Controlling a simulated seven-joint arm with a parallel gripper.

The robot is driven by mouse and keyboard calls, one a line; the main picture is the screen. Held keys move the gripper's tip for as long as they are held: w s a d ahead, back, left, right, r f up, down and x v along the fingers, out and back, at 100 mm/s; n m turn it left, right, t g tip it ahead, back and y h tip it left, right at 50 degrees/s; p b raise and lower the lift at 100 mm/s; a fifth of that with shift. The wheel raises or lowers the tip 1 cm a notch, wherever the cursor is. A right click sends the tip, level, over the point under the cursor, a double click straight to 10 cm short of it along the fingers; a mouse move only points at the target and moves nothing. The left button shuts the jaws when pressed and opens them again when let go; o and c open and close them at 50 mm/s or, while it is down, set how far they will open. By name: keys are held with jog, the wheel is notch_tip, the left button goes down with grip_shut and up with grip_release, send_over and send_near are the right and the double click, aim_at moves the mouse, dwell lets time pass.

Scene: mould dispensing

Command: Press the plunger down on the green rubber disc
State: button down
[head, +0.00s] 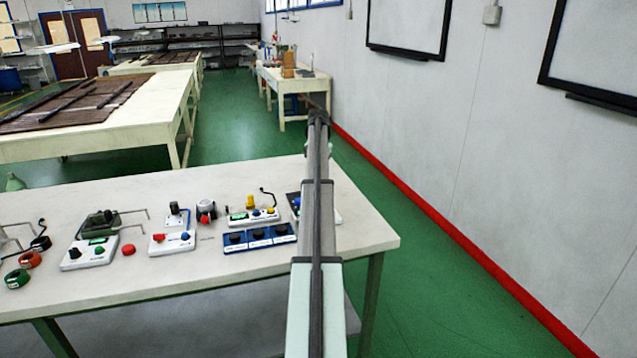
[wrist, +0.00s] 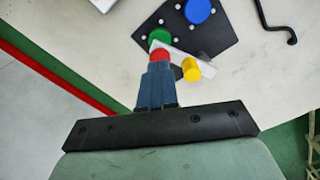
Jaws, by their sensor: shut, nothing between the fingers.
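In the wrist view a green disc (wrist: 158,37) lies on a black plate (wrist: 219,38) with a blue disc (wrist: 199,11). My gripper (wrist: 159,66) is shut and empty, its fingertips just short of the green disc in the picture. A red round piece (wrist: 160,53) shows between the fingertips and the green disc; I cannot tell whether the fingers touch it. A white bar (wrist: 185,56) and a yellow cylinder (wrist: 191,70) lie beside the fingers. I cannot make out which part is the plunger. In the head view my arm hides most of this station; a blue part (head: 297,202) shows at its left edge.
A bent black rod (wrist: 278,24) is near the plate.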

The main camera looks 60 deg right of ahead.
jog(key=shift+f, duration=1.35)
dwell(0.9)
jog(key=shift+r, duration=0.1)
notch_tip(320, 180, up, 11)
jog(key=shift+r, duration=0.2)
dwell(1.3)
dwell(0.5)
